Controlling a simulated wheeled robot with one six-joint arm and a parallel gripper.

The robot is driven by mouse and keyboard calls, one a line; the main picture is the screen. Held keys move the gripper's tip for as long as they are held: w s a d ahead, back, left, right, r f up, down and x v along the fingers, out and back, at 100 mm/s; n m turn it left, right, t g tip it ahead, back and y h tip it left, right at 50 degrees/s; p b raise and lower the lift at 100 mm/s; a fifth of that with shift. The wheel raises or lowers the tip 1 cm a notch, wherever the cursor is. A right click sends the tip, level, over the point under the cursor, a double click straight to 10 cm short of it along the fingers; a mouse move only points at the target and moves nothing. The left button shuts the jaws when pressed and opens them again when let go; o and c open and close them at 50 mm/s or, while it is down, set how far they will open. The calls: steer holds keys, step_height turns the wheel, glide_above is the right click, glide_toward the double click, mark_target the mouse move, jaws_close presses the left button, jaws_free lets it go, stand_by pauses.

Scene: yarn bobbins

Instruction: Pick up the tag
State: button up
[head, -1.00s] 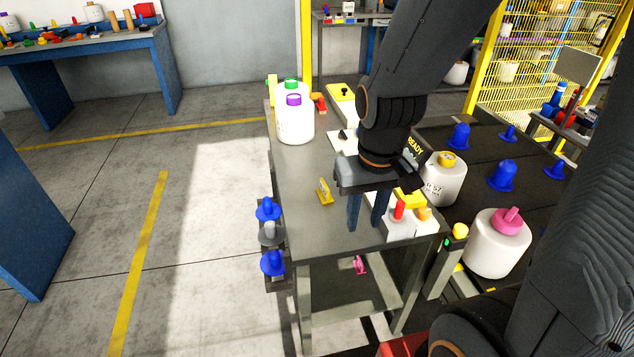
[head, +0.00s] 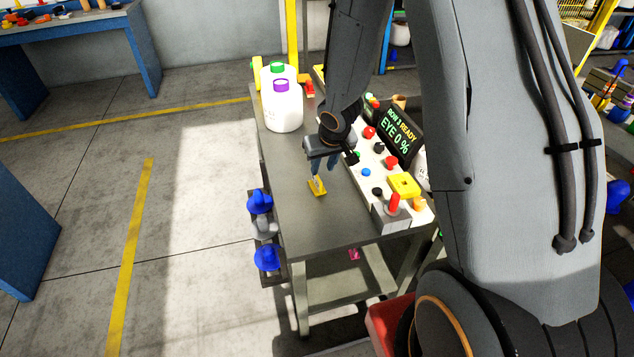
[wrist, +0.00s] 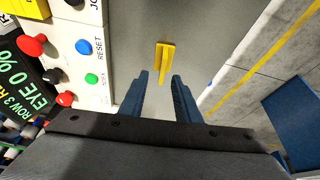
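The tag is a small yellow piece with a flat foot and an upright plate. In the head view the tag (head: 318,188) stands on the grey table top, just below my fingertips. In the wrist view the tag (wrist: 165,58) lies ahead of the fingers, about in line with the gap between them. My gripper (head: 321,172) points down over the table close to the tag. In the wrist view the gripper's (wrist: 159,78) two blue fingers are apart with nothing between them. The head view does not show clearly whether a finger touches the tag.
A control panel (head: 376,172) with coloured buttons and a screen (head: 398,137) stands right of the tag. White bottles with a purple cap (head: 283,107) and a green cap stand at the back left. Blue pieces (head: 260,201) hang at the table's left side. The front table top (head: 318,228) is clear.

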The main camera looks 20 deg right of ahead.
mark_target(317, 176)
steer(key=shift+w+a+b+x, duration=0.15)
steer(key=shift+b+x, duration=0.8)
steer(key=shift+x, duration=1.2)
steer(key=shift+w+a+b+x, duration=0.1)
steer(key=shift+b+x, duration=0.85)
steer(key=shift+x, duration=1.15)
steer(key=shift+r, duration=0.1)
steer(key=shift+c, duration=0.5)
jaws_close()
